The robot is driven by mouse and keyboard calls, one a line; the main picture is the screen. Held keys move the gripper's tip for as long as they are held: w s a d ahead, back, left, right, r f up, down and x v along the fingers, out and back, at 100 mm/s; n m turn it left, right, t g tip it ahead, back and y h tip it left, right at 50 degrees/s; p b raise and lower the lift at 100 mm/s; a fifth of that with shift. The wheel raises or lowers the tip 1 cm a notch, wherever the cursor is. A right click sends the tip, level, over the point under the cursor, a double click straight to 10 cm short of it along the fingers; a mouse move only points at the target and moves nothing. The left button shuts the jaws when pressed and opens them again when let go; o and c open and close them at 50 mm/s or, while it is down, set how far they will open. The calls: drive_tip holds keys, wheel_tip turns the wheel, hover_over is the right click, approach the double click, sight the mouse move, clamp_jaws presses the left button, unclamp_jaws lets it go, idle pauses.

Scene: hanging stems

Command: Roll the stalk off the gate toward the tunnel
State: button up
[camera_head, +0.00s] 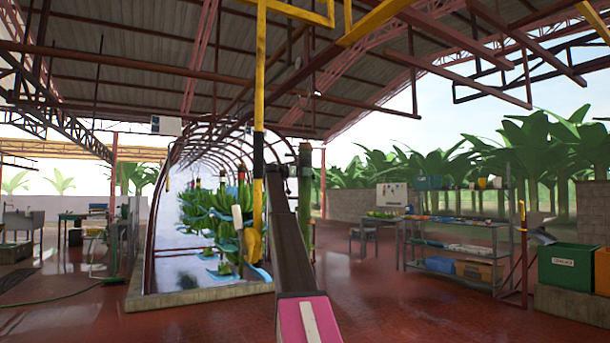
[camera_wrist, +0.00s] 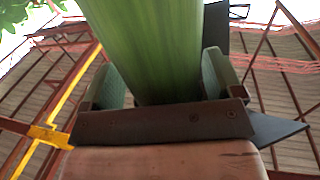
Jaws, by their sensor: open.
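The thick green stalk (camera_head: 305,190) hangs upright just right of my arm in the head view. My gripper (camera_head: 281,172) is at the far end of my raised arm, close beside it. In the wrist view, the stalk (camera_wrist: 150,45) fills the space between the two green-padded fingers of my gripper (camera_wrist: 162,80). The jaws are open around it; whether a pad touches it I cannot tell. The yellow gate post (camera_head: 258,120) stands just left of the arm, under the yellow overhead rail (camera_head: 375,20). The arched tunnel (camera_head: 155,215) lies to the left, with several green bunches inside.
A yellow piece (camera_head: 253,245) hangs low beside the arm. Shelves (camera_head: 455,245) and a green bin (camera_head: 567,266) stand at the right. A low concrete kerb (camera_head: 190,296) edges the tunnel. The red floor (camera_head: 420,315) at front right is clear.

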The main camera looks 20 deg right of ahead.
drive_tip(key=s+d, duration=0.2)
drive_tip(key=s, duration=2.8)
drive_tip(key=shift+d, duration=0.15)
drive_tip(key=w+a, duration=0.1)
drive_tip(key=a, duration=1.1)
drive_tip(key=shift+w+a, duration=0.15)
drive_tip(key=shift+w, duration=0.05)
